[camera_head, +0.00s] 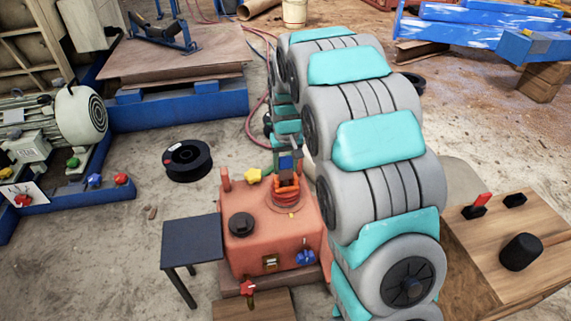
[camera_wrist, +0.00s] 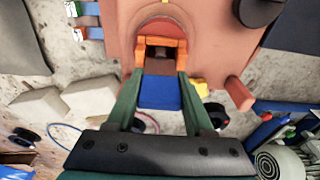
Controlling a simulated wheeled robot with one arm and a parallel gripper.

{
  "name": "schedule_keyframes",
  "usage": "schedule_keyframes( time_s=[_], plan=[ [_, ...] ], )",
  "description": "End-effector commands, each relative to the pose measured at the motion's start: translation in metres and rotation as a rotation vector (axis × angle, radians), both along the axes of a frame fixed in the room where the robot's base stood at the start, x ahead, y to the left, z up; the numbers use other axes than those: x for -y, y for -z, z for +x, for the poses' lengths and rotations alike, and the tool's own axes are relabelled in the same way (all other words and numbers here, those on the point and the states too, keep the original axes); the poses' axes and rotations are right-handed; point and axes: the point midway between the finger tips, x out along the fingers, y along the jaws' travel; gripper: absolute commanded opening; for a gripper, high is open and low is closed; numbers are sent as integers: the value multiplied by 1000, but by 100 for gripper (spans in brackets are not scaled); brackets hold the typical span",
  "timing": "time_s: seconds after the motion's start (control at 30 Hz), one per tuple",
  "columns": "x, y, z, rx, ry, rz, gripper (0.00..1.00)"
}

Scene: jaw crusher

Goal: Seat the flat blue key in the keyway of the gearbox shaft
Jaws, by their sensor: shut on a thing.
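The red-orange gearbox (camera_head: 243,250) stands on the floor at the middle bottom of the head view. Its round shaft (camera_head: 285,199) rises from the top right of the housing. My gripper (camera_head: 287,177) is over the shaft, its green fingers ending in orange tips. In the wrist view my gripper (camera_wrist: 160,64) is shut on the flat blue key (camera_wrist: 159,94), which shows between the fingers. The tips are close to the shaft, and a dark slot shows between them. I cannot tell whether the key touches the keyway; its far end is hidden.
A black cap (camera_head: 241,224) and a yellow knob (camera_head: 253,175) sit on the gearbox. A small dark table (camera_head: 192,241) stands to its left. A wooden bench (camera_head: 475,249) with tools is at the right. A black spool (camera_head: 187,160) lies on the floor.

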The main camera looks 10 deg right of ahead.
Motion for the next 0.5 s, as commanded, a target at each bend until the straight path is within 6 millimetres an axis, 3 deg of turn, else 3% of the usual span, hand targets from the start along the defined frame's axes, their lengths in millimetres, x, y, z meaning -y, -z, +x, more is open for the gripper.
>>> schedule_keyframes(
  time_s=[0.03, 0.07, 0.3, 0.5],
  plan=[
    [0, -1, 0, 1, 0, 0, 0],
    [0, 0, 0, 1, 0, 0, 54],
    [0, 0, 0, 1, 0, 0, 81],
    [0, 0, 0, 1, 0, 0, 82]
  ],
)
